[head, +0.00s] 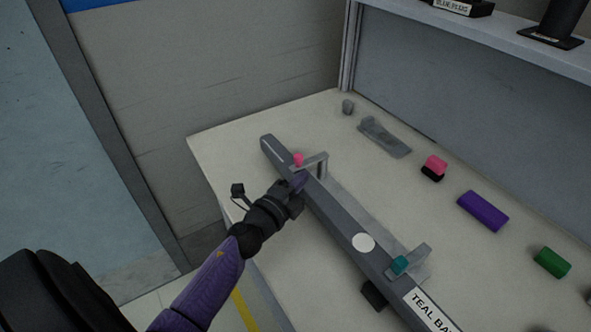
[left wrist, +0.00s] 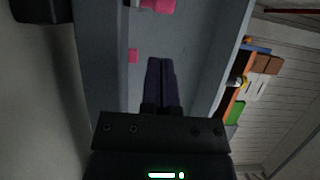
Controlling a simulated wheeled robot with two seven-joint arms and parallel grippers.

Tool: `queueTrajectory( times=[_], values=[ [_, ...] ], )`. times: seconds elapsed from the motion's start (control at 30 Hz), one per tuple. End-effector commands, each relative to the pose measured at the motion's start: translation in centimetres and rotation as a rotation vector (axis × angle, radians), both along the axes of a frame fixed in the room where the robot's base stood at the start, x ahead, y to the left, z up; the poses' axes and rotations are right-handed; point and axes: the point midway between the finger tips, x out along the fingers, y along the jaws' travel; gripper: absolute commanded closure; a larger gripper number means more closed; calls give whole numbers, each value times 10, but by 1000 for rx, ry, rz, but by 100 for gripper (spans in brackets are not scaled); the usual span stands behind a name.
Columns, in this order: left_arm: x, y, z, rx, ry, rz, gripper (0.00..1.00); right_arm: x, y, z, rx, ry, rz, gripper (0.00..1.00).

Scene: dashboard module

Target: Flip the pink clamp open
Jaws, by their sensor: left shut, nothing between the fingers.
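The pink clamp (head: 298,159) sits near the far end of a long dark grey bar (head: 335,222) on the table; its grey lever (head: 317,163) reaches across toward the right over a bracket. My left gripper (head: 300,181) is shut and empty, with its fingertips just in front of the pink clamp and close to the bracket; I cannot tell whether they touch. In the left wrist view the purple fingers (left wrist: 161,80) are together. A pink part (left wrist: 158,5) is cut by the top edge there, and a small pink patch (left wrist: 133,56) lies left of the fingers. My right gripper is not in view.
A teal clamp (head: 399,265) and a white disc (head: 363,242) are on the nearer part of the bar. Pink-black (head: 434,168), purple (head: 483,211) and green (head: 552,262) blocks lie along the right. A shelf (head: 480,32) overhangs the back. The table's left edge is clear.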

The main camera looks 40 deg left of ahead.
Motion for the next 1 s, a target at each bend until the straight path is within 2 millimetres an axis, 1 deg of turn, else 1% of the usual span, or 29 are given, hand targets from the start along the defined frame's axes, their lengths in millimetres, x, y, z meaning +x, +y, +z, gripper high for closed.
queueTrajectory(
  times=[0.03, 0.1, 0.23, 0.67, 1.0],
  values=[
    [6, 8, -2, 3, 0, 4, 100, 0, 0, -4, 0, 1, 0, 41],
    [13, 16, -2, 4, 1, 3, 100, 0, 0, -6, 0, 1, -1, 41],
    [21, 24, -2, 3, 1, 3, 100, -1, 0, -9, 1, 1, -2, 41],
    [23, 27, -1, 1, 2, 1, 100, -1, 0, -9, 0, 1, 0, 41],
    [24, 32, -2, 1, 2, -59, 100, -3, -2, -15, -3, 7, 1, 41]
  ],
)
